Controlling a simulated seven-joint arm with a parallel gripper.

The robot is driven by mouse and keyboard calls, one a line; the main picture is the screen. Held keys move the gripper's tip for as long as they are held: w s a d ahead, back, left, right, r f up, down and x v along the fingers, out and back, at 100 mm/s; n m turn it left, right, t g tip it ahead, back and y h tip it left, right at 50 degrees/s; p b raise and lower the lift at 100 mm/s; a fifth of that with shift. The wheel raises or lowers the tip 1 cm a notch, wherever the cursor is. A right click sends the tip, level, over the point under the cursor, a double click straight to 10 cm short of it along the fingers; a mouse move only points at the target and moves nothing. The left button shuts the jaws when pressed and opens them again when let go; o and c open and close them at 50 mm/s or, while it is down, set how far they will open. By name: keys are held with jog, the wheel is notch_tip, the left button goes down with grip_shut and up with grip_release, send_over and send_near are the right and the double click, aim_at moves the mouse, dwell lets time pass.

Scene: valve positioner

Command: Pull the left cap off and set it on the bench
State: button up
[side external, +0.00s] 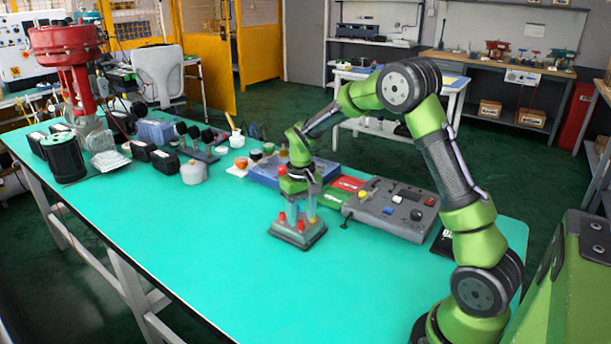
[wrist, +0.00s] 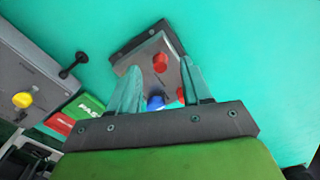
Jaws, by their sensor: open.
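The valve positioner (side external: 298,238) is a grey block on the green bench (side external: 215,255), with red caps on it. In the side view one red cap (side external: 282,218) is at its left and another red cap (side external: 300,226) is nearer the front. My gripper (side external: 303,213) points down over the block, open. In the wrist view the block (wrist: 132,58) lies beyond my gripper (wrist: 160,68). A red cap (wrist: 160,62) shows between the fingertips; I cannot tell whether they touch it. A second red cap (wrist: 181,95) and a blue part (wrist: 155,103) are partly hidden by the fingers.
A grey control box (side external: 392,208) with knobs stands right of the block. A blue tray (side external: 265,172), red and green cards (side external: 347,184) lie behind. A grey-white pot (side external: 193,173) and black parts are at the left. The bench front is clear.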

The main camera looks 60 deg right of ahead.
jog(key=shift+f, duration=0.85)
jog(key=shift+c, duration=0.2)
grip_shut()
